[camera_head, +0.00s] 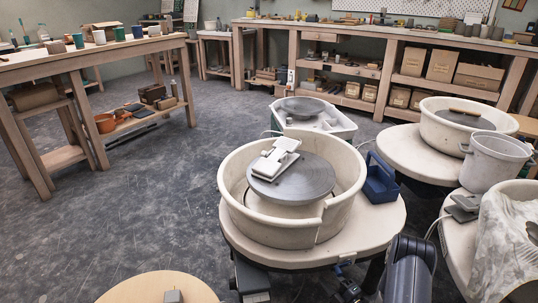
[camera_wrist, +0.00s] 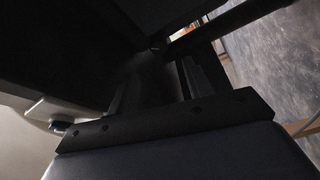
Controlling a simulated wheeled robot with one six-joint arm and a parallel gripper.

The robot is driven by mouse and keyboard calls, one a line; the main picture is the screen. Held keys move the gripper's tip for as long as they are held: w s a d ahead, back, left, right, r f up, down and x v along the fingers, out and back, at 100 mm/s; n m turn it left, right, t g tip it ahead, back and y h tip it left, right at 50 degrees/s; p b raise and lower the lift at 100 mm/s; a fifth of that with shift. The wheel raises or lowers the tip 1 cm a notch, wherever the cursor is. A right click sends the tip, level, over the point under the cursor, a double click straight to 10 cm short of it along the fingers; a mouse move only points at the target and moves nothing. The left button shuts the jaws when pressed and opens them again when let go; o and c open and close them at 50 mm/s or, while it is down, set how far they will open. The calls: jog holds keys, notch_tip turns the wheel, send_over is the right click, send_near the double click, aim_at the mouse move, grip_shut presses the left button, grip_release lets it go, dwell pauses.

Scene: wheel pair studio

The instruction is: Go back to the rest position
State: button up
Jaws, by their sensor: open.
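My gripper (camera_wrist: 165,78) shows in the wrist view as dark parts close to the camera, above a bolted bar and a dark panel. The picture there is very dim, so its fingertips are hard to make out. It is open, and I see nothing held in it. In the head view, a dark rounded part of my arm stands at the bottom right, low and in front of the nearest wheel table. I cannot make out the gripper's fingers in that view.
A potter's wheel basin (camera_head: 235,210) stands close ahead, with a grey and white device (camera_head: 276,158) on its disc. A blue caddy (camera_head: 380,182) sits beside it. A white bucket (camera_head: 495,160) is at right. A workbench (camera_head: 95,65) stands left; the floor (camera_head: 150,190) between is clear.

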jog(key=b+x, duration=0.2)
jog(key=x, duration=0.5)
jog(key=shift+w+a, duration=0.15)
jog(key=shift+w, duration=0.15)
